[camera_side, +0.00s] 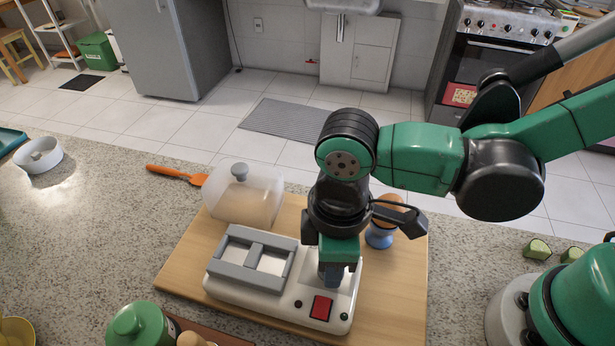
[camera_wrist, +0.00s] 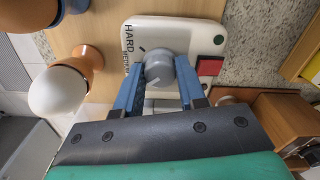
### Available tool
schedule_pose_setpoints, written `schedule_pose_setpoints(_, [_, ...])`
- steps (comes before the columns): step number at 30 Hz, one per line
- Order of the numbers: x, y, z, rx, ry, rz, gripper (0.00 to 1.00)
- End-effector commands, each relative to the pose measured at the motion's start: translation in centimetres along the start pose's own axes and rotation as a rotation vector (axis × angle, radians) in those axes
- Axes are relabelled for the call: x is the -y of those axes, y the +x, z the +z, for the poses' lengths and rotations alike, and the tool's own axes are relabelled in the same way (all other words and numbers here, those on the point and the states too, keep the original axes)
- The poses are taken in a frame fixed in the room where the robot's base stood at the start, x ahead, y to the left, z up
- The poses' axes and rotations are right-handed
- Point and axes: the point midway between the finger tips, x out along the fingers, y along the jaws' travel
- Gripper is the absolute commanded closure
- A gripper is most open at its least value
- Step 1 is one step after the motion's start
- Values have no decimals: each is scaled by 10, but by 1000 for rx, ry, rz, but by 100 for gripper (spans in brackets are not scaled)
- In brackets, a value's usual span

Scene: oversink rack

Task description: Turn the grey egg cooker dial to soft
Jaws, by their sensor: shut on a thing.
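The egg cooker is white, with a grey rack frame on top (camera_side: 255,262), and sits on a wooden board. Its grey dial (camera_wrist: 158,70) shows in the wrist view, with the printed words HARD and, partly covered, what looks like MEDIUM on its left. No soft mark is visible there. My gripper (camera_wrist: 157,85) is shut on the dial, one blue finger on each side. In the side view my gripper (camera_side: 332,275) points down at the cooker's right end and hides the dial. A red switch (camera_side: 321,307) sits beside it and also shows in the wrist view (camera_wrist: 209,66).
The wooden board (camera_side: 180,270) carries a clear lid (camera_side: 235,200) behind the cooker and a blue egg cup (camera_side: 380,237) close to my wrist. A white egg (camera_wrist: 57,90) in an orange cup stands near the dial. An orange spoon (camera_side: 175,174) lies behind left.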

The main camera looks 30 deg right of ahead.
Motion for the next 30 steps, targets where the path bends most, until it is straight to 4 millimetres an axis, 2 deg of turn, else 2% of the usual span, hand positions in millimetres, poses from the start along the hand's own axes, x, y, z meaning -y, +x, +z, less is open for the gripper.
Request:
schedule_pose_setpoints(17, [0,0,0,-2,-36,-1,100])
schedule_pose_setpoints(18, [0,0,0,-2,-35,-1,59])
schedule_pose_setpoints(21, [0,0,0,-2,-35,-1,33])
schedule_pose_setpoints(30, [0,0,0,-1,-23,-1,33])
